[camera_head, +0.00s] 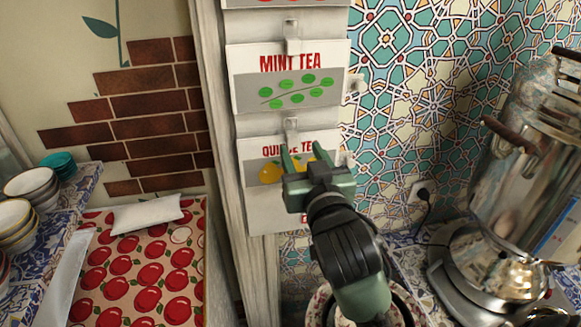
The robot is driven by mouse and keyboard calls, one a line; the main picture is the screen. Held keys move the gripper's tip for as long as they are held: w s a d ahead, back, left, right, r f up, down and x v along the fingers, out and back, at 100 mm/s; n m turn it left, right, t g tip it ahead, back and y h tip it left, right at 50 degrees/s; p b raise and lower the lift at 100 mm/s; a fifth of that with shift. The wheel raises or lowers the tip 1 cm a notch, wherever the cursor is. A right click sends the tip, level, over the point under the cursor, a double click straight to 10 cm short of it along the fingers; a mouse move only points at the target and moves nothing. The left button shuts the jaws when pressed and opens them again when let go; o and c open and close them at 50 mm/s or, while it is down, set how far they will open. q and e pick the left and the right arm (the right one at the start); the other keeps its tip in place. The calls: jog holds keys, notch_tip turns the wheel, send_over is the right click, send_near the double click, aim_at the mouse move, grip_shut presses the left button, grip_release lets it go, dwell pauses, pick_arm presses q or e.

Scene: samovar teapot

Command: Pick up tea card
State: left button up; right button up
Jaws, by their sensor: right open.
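Several tea cards hang one above another on hooks along a narrow strip of wall. The mint tea card (287,93) shows green leaves. Below it hangs the quince tea card (262,158), with yellow fruit partly covered by my gripper. My right gripper (302,158) is in front of the quince tea card, its green fingers apart and pointing up at the lettering. I cannot tell whether the fingers touch the card. Another card's lower edge (285,3) shows at the top. My left gripper is not in view.
A metal samovar (495,262) stands on the right. A patterned dish (318,305) sits partly behind my arm. A wooden post (222,150) runs left of the cards.

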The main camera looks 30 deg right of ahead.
aim_at(293, 142)
jog(key=shift+w+f+b, duration=0.1)
jog(key=shift+w+b, duration=0.2)
jog(key=shift+b, duration=0.05)
jog(key=p+x, duration=0.1)
jog(key=x, duration=0.2)
jog(key=shift+w+f, duration=0.15)
jog(key=shift+w, duration=0.2)
jog(key=shift+w+d+f, duration=0.1)
jog(key=shift+w+d, duration=0.1)
jog(key=shift+w, duration=0.25)
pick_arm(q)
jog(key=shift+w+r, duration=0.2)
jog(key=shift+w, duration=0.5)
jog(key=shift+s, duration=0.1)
pick_arm(e)
jog(key=shift+s, duration=0.1)
jog(key=shift+a, duration=0.1)
grip_shut()
